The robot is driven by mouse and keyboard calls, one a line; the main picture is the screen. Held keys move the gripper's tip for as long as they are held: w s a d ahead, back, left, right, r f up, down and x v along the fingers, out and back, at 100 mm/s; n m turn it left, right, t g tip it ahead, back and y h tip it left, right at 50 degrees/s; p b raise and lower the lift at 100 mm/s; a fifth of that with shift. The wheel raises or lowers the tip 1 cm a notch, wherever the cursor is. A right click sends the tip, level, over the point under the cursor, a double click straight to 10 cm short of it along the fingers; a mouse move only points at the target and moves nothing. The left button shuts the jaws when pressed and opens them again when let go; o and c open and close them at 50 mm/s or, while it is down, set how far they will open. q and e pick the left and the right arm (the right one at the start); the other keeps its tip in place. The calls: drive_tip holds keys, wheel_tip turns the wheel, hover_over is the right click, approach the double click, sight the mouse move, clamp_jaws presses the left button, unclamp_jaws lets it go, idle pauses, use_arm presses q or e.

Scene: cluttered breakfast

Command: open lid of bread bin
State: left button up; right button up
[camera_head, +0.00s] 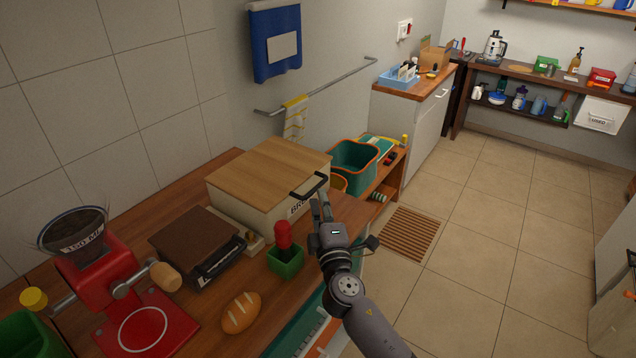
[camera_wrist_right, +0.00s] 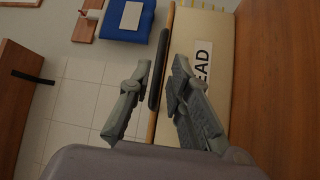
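The bread bin (camera_head: 252,208) is a cream box on the wooden counter, with a light wooden lid (camera_head: 262,170) lying closed on top. A dark bar handle (camera_head: 310,186) sticks out from the lid's front edge. My right gripper (camera_head: 321,205) is at the handle, in front of the bin. In the right wrist view the handle (camera_wrist_right: 159,70) lies between the two fingers (camera_wrist_right: 162,82), which stand apart; a gap shows on the right finger's side. Whether the left finger touches it I cannot tell. The label (camera_wrist_right: 203,65) shows partly. My left gripper is out of view.
A green pot with a red knob (camera_head: 284,237), a bread loaf (camera_head: 241,312), a dark-topped scale (camera_head: 196,245) and a red grinder (camera_head: 100,278) crowd the counter. A green crate (camera_head: 355,165) stands beyond the bin. The wall is behind; open floor lies right.

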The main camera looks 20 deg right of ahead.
sight(318, 185)
drive_tip(key=w, duration=0.5)
drive_tip(key=shift+w+d+r, duration=0.15)
drive_tip(key=shift+d+r, duration=0.2)
drive_tip(key=shift+c, duration=0.4)
clamp_jaws()
